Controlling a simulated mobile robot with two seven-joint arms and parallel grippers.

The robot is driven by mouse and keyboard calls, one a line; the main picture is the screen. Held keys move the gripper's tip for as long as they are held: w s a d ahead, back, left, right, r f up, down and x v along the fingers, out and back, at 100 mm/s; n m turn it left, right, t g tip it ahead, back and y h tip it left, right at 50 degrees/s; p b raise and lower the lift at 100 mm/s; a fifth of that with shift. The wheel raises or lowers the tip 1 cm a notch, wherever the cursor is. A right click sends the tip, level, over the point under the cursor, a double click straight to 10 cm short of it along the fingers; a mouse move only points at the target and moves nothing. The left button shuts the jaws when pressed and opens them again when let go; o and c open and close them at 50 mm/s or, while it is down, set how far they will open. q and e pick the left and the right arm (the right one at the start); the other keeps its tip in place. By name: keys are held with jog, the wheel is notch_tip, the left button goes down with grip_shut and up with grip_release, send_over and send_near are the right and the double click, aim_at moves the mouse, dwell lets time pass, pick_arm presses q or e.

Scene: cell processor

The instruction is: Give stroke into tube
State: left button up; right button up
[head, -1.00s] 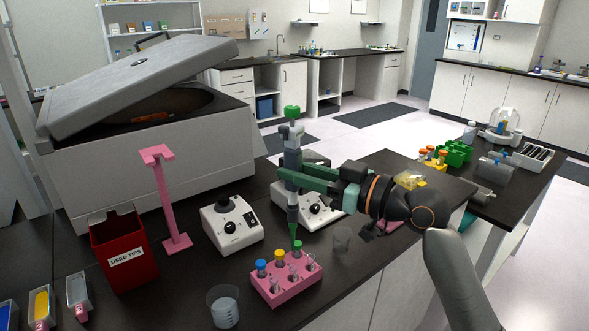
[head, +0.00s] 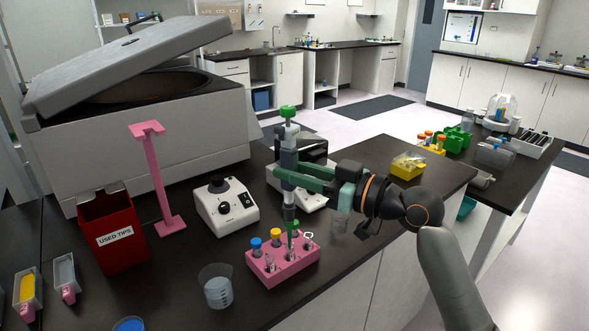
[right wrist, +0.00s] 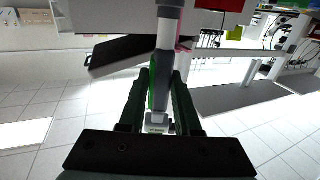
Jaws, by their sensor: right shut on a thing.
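My right gripper (head: 287,178) is shut on an upright pipette (head: 288,155) with a green top. I cannot tell how deep the tip sits in the tube. Blue (head: 256,243), yellow (head: 276,234) and green (head: 296,225) caps stand along the rack's back row. The pipette also shows between the fingers in the right wrist view (right wrist: 166,50). My left gripper is out of view.
Behind are a vortex mixer (head: 226,205), a pink stand (head: 156,185) and a red used-tips bin (head: 112,232). A large centrifuge (head: 150,140) with raised lid fills the back left.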

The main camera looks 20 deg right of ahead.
aim_at(294, 190)
jog(key=shift+f+b, duration=1.6)
jog(key=shift+f, duration=0.55)
jog(key=shift+f, duration=0.35)
jog(key=shift+o, duration=1.3)
jog(key=shift+r, duration=0.1)
jog(key=c, duration=0.4)
jog(key=o, duration=0.3)
jog(key=shift+c, duration=0.8)
